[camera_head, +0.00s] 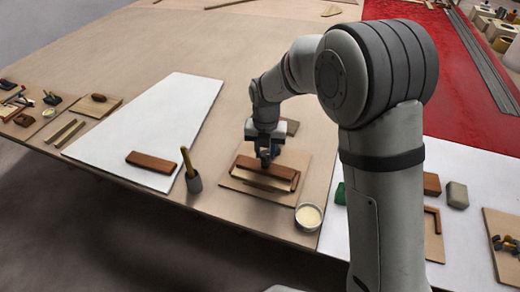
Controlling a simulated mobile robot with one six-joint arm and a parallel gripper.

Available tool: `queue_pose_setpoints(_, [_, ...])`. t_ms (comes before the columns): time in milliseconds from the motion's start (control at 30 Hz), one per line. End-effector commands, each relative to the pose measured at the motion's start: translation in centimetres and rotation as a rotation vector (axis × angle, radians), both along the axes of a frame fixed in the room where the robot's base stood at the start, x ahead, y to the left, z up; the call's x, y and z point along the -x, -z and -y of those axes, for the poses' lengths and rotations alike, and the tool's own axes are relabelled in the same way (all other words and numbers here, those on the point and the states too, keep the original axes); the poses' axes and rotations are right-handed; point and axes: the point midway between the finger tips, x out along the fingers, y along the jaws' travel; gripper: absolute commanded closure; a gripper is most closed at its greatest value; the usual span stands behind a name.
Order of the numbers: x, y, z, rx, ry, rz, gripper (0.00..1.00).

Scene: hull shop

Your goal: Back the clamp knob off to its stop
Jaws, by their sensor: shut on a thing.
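My gripper (266,158) points down at the back edge of a reddish-brown wooden piece (278,172) on a light wooden board (236,184). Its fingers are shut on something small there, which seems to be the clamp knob. The fingers hide the knob, so its shape and how far it is turned cannot be seen. A paler strip (262,182) lies along the front of the brown piece. The clamp's parts are too small to tell apart in this view.
A pot with a yellow-handled tool (194,181) stands left of the board, and a bowl of pale stuff (308,217) at its front right corner. A brown block (151,161) lies on the white sheet (150,125). The bench behind the arm is mostly clear.

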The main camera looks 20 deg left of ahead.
Motion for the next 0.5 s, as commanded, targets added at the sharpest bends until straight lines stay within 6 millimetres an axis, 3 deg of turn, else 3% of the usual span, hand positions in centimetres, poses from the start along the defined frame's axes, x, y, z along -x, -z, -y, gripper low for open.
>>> queue_pose_setpoints(433, [-0.42, -0.40, -0.09, -0.007, -0.008, 0.013, 0.94])
queue_pose_setpoints(467, [-0.42, -0.40, -0.09, -0.007, -0.008, 0.013, 0.70])
queue_pose_setpoints(500, [-0.40, -0.40, -0.09, -0.006, -0.007, 0.012, 0.67])
